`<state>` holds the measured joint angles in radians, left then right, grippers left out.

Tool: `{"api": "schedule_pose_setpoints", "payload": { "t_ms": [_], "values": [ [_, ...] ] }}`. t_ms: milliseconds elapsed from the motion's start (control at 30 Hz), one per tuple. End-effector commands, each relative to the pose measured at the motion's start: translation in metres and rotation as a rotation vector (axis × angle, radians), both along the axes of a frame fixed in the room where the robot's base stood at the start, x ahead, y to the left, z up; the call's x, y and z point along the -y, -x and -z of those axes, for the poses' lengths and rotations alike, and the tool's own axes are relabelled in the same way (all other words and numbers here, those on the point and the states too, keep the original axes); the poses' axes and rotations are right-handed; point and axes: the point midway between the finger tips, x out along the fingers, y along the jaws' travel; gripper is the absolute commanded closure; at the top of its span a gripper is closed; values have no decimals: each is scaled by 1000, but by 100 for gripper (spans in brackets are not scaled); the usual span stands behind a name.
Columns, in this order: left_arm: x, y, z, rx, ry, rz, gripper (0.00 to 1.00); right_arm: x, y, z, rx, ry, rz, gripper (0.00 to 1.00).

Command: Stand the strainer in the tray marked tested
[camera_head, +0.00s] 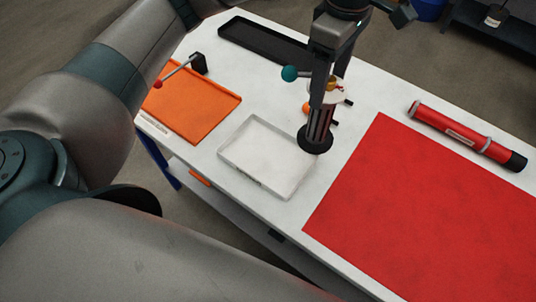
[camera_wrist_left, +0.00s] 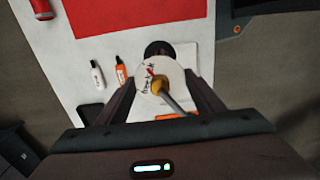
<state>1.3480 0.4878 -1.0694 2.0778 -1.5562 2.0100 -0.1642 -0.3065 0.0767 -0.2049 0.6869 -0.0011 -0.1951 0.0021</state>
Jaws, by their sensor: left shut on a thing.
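The label on the tray's front wall is too small to read. In the left wrist view the strainer's white disc (camera_wrist_left: 150,76) with a yellow fitting and grey rod sits between the fingers, with the black foot beyond. My right gripper is not in view.
A red mat (camera_head: 430,210) lies right of the tray, with a red tube (camera_head: 462,134) behind it. An orange tray (camera_head: 195,108) is at left, a black tray (camera_head: 262,42) at the back.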

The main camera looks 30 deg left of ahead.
Motion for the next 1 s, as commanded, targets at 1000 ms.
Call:
{"api": "schedule_pose_setpoints", "payload": {
  "t_ms": [1000],
  "values": [
    [-103,35,64,-2,1,-2,100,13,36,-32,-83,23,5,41]
  ]
}}
